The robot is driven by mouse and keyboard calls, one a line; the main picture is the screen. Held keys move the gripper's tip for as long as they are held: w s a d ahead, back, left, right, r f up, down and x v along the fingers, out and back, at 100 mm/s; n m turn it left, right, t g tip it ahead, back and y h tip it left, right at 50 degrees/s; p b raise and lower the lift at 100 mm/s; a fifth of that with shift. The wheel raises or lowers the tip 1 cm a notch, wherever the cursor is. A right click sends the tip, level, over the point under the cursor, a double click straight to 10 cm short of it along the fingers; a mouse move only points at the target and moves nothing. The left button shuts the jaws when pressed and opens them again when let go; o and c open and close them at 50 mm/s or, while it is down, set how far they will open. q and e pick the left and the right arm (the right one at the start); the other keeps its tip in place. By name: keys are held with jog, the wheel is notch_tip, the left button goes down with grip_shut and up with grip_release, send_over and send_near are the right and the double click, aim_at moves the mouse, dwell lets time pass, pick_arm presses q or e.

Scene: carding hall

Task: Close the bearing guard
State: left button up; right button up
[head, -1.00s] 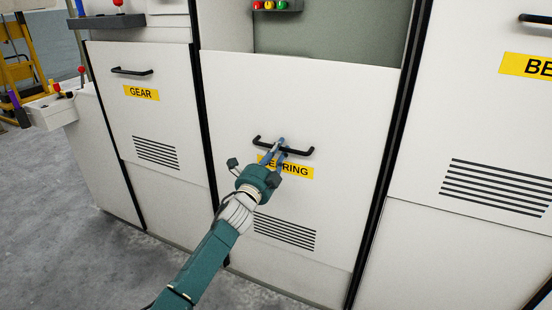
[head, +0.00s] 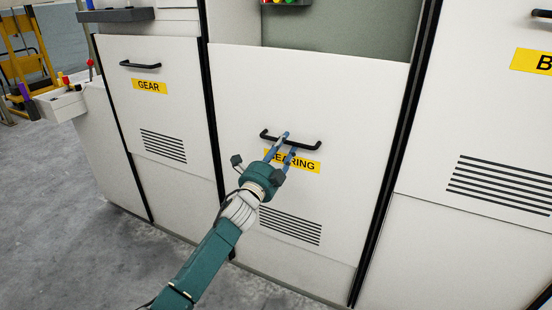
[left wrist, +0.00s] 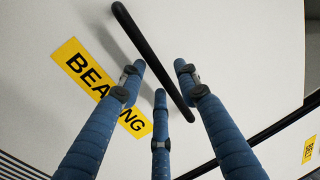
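The bearing guard (head: 335,100) is a pale panel with a yellow label marked BEARING (head: 308,165) and a black bar handle (head: 312,146). Its top edge lies below a greenish opening, which stands uncovered. My left gripper (head: 288,143) is at the handle, its blue fingers partly covering the label. In the left wrist view the handle bar (left wrist: 140,35) runs between the spread fingers, one on its right side and two on its left. A gap shows beside the left finger; contact with the right finger is unclear. My right gripper is out of view.
A closed-looking panel labelled GEAR (head: 149,87) with its own handle stands on the left. Another labelled panel (head: 470,110) stands on the right. Indicator lights (head: 283,2) sit above the opening. Grey floor (head: 85,240) is free at lower left.

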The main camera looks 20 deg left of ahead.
pick_arm(q)
jog(key=s+f, duration=0.1)
jog(key=s, duration=0.9)
jog(key=shift+s+a+f, duration=0.15)
jog(key=shift+f, duration=0.25)
